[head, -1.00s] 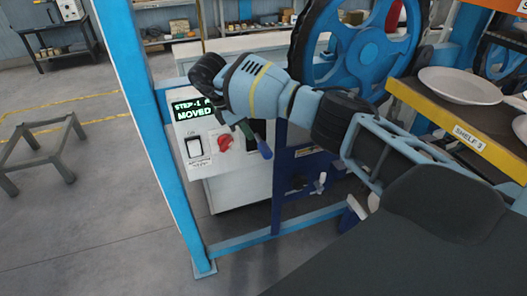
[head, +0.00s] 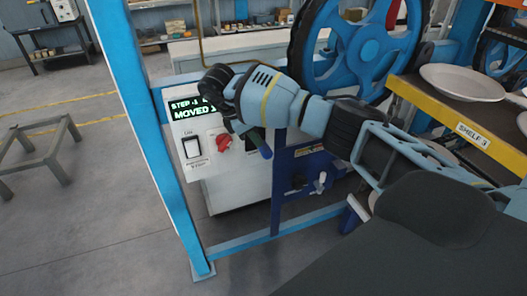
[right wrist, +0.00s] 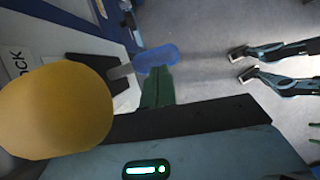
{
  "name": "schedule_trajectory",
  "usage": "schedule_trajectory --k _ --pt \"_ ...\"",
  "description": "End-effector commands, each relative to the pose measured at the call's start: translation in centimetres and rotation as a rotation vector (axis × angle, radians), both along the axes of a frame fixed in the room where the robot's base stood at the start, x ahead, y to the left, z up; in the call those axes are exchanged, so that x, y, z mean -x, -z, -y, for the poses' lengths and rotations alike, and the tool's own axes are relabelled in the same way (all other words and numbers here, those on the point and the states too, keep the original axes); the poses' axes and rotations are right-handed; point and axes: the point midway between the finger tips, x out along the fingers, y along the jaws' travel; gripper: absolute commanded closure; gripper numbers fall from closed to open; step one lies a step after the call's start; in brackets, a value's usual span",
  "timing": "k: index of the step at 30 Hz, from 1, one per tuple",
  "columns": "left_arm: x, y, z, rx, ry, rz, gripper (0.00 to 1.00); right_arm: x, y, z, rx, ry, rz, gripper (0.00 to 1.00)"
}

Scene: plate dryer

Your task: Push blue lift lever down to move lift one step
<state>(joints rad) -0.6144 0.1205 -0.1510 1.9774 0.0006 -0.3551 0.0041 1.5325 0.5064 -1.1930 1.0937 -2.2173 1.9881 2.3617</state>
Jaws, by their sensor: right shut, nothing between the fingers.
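The blue lift lever (head: 265,150) sticks out of the white control box (head: 235,185), slanting down to the right. In the right wrist view the lever's blue grip (right wrist: 157,57) sits on a grey stem coming out of a dark slot. My right gripper (head: 246,128) is beside the lever, partly hidden by its own wrist. Its shut green fingers (right wrist: 157,88) end at the lever grip's edge with nothing between them. Whether they touch it I cannot tell. The green display (head: 195,107) shows "STEP" and "MOVED", partly covered by the wrist. My left gripper is not in view.
A white switch (head: 191,147) and a red knob (head: 223,142) are on the panel left of the lever. A blue post (head: 145,130) stands left of the box. A yellow rounded thing (right wrist: 55,108) fills the wrist view's left. A shelf with plates (head: 470,125) is at right.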

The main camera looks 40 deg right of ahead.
Motion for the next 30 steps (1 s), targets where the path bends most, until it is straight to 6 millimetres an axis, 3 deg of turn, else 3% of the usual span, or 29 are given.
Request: schedule_trajectory --k 6,23,30 --pt "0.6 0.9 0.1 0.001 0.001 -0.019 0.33 0.3 1.9 0.8 0.000 0.000 -0.002 1.00" --pt "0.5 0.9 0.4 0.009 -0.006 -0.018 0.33 0.4 2.3 1.1 0.001 0.001 0.000 1.00" --pt "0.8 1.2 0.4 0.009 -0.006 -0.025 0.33 0.4 4.1 1.1 0.002 0.001 -0.003 1.00"
